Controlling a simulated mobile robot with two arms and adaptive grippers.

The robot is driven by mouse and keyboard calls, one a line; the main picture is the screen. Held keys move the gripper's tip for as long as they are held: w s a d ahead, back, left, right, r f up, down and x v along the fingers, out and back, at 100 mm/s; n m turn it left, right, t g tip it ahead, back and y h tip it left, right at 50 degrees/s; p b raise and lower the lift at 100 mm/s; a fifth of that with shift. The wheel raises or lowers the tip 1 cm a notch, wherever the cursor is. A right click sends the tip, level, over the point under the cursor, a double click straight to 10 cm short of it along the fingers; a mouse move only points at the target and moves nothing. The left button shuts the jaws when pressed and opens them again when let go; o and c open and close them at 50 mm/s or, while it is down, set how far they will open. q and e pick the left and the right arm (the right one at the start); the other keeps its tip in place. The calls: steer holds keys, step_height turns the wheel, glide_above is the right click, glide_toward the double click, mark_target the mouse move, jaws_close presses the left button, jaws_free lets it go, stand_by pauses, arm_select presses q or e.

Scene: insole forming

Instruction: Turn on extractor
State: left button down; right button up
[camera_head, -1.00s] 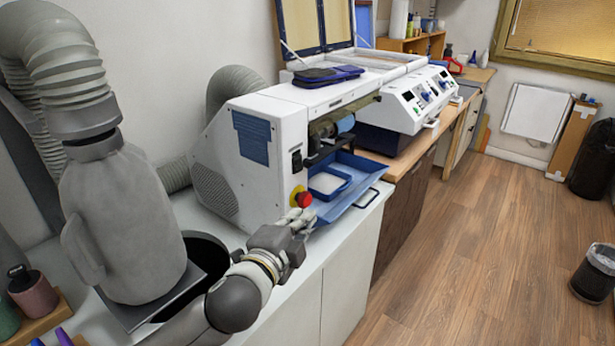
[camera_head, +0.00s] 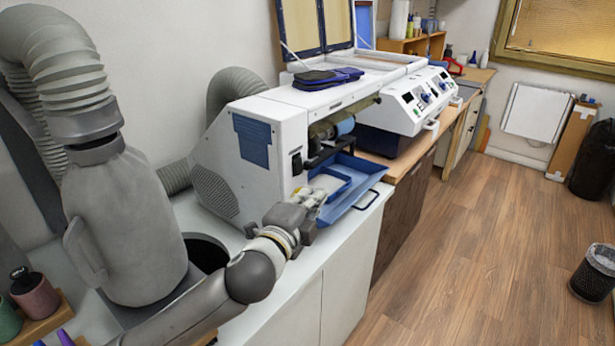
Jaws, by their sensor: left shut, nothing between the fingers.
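A white machine (camera_head: 240,180) with a roller and a blue tray (camera_head: 348,200) stands on the counter. Its front has a black switch (camera_head: 296,163). The red button below the switch is hidden behind my left gripper. My left gripper (camera_head: 312,198) is shut and empty, at the lower front of the machine, below the switch and beside the tray. I cannot tell whether it touches the machine. A grey extractor bag (camera_head: 125,225) with a ribbed hose (camera_head: 65,65) stands at the left. My right gripper is not in view.
A second white machine with knobs (camera_head: 420,100) stands further back along the counter. A blue-black object (camera_head: 328,77) lies on top.

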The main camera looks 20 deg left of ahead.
mark_target(299, 168)
arm_select(q)
steer(key=w+a+p, duration=0.2)
steer(key=w+a, duration=0.1)
steer(key=w, duration=0.4)
steer(key=shift+w+f, duration=0.2)
steer(key=shift+f, duration=0.1)
steer(key=shift+w+a+f+m, duration=0.2)
steer(key=shift+a+m, duration=0.2)
steer(key=shift+m, duration=0.2)
steer(key=shift+s+d+f, duration=0.1)
